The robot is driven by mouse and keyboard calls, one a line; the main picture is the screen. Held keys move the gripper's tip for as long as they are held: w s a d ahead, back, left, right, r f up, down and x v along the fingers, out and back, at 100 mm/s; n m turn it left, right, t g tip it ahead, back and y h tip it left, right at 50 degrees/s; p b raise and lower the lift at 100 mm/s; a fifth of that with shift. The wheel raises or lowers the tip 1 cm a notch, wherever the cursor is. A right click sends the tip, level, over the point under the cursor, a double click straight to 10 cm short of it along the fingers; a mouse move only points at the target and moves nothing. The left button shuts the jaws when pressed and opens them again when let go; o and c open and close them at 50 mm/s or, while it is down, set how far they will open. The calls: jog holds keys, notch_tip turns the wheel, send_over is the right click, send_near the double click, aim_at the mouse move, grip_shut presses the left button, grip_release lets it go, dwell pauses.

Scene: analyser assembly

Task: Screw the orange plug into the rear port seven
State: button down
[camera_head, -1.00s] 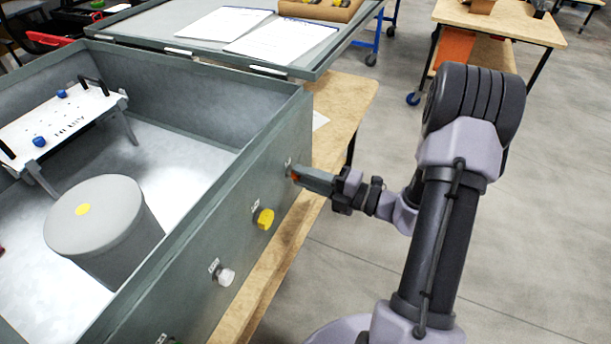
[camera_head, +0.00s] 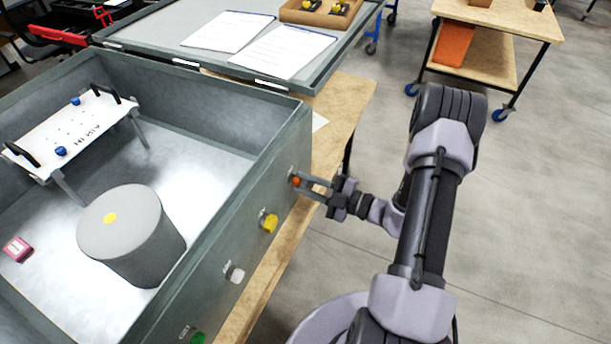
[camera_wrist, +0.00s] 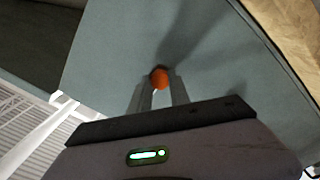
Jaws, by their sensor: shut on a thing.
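The orange plug (camera_head: 296,181) sits at the outer side wall of the grey analyser box (camera_head: 249,196), at the port nearest the far corner. My gripper (camera_head: 303,184) reaches in from the right with its two fingers on either side of the plug, and it is shut on it. In the wrist view the round orange plug (camera_wrist: 159,77) shows against the grey wall at the tips of my gripper (camera_wrist: 161,88). The port behind the plug is hidden, so I cannot tell how deep the plug sits. Its label is too small to read.
Yellow (camera_head: 269,222), white (camera_head: 235,274) and green (camera_head: 198,338) plugs sit along the same wall. Inside the box are a grey cylinder (camera_head: 150,250) and a white stand (camera_head: 75,130). A wooden bench edge (camera_head: 262,290) runs below the wall.

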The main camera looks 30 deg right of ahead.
jog(key=m+p, duration=0.2)
jog(key=m, duration=0.1)
jog(key=shift+r, duration=0.25)
jog(key=m+p, duration=0.3)
jog(key=m, duration=0.1)
jog(key=m+p, duration=0.1)
jog(key=m, duration=0.3)
jog(key=shift+p, duration=0.3)
jog(key=m, duration=0.5)
jog(key=shift+f+p, duration=0.25)
jog(key=shift+p, duration=0.1)
jog(key=c, duration=1.3)
grip_release()
jog(key=shift+c, duration=0.2)
